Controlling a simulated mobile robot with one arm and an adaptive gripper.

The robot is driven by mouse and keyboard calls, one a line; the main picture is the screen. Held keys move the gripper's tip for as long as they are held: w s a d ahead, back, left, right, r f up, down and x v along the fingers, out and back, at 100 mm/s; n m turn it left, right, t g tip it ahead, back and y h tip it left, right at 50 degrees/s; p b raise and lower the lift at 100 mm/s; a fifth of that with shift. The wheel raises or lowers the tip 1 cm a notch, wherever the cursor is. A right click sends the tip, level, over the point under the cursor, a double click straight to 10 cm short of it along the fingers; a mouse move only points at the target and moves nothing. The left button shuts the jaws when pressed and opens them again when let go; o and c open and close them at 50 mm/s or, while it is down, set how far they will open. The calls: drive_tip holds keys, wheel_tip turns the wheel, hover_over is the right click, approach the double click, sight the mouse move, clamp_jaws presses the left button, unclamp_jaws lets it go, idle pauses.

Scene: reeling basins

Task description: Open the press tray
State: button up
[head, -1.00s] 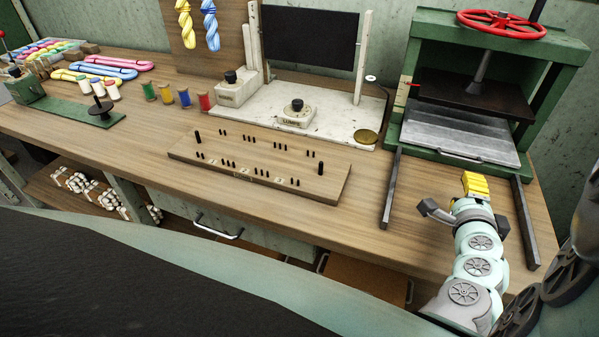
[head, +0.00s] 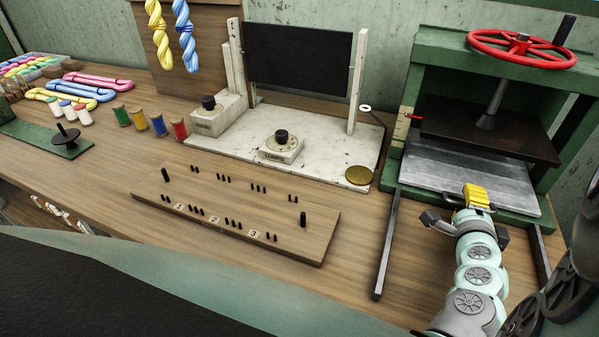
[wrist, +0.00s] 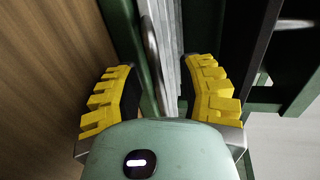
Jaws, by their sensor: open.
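The press tray (head: 460,172) is a grey ridged metal plate in the green press (head: 412,110), under a dark pressing plate (head: 490,135). In the wrist view the metal bar handle (wrist: 152,50) runs up and down the picture along the tray's front edge. My open gripper (wrist: 160,85) has its yellow fingers on either side of the handle's line, apart from it as far as I can tell.
Two dark rails (head: 387,245) run forward from the press on the worktop. A red handwheel (head: 522,48) tops the press. A pegged wooden board (head: 240,210) and a white stand with a dark panel (head: 298,60) lie to the left. Bare wood separates the board from the rails.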

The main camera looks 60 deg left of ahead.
drive_tip(key=shift+s, duration=0.1)
drive_tip(key=shift+c, duration=0.2)
clamp_jaws()
idle(0.4)
